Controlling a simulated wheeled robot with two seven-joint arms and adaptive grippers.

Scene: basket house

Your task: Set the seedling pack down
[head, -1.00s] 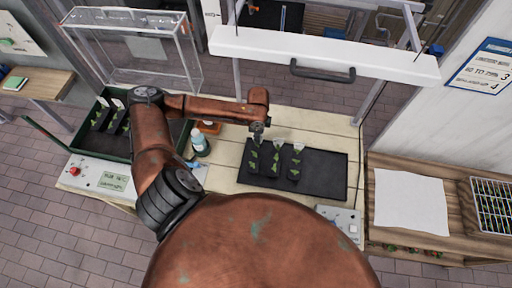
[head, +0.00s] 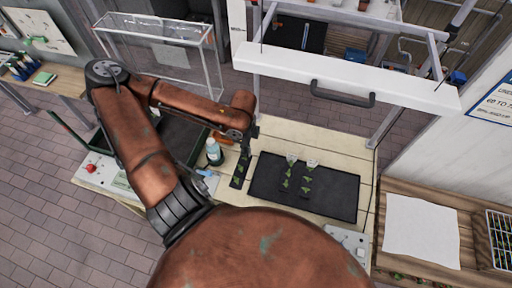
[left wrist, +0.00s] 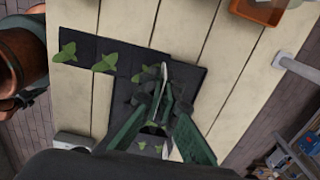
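My left gripper (head: 246,147) is just left of the black mat (head: 335,203) on the worktable. It is shut on the label end of a dark, narrow seedling pack (head: 237,176) with green leaves. In the left wrist view, the fingers (left wrist: 164,90) meet around a pale tag and the pack (left wrist: 80,50) stretches left from them. The pack lies along the mat's left edge, over the pale slats; I cannot tell whether it touches the table. Two more packs with white tags, one left (head: 286,180) and one right (head: 307,181), are on the mat. My right gripper is not in view.
A white-capped bottle (head: 214,152) stands close left of the held pack, with an orange object (head: 223,136) behind it. A green-rimmed crate (head: 200,148) is partly behind my arm. A raised white bar with a handle (head: 342,94) spans behind. The mat's right side is clear.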

